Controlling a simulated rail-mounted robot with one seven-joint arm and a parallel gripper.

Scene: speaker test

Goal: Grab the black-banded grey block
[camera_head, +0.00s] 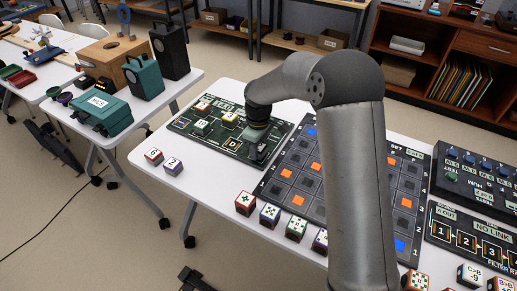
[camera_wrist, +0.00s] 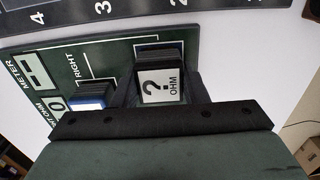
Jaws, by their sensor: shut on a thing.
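The black-banded grey block (camera_wrist: 160,88) shows in the wrist view with dark sides and a pale, black-edged face marked "? OHM". My gripper (camera_wrist: 161,92) has a dark finger on each side of it and is shut on it. In the head view my gripper (camera_head: 259,153) is low over the right part of the dark green board (camera_head: 180,122), and the block is mostly hidden by the fingers. I cannot tell whether the block touches the board.
A black-and-blue block (camera_wrist: 88,96) stands beside my gripper in the wrist view. Several white-faced blocks (camera_head: 201,127) are on the green board. The grid board (camera_head: 270,187) lies to the right.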

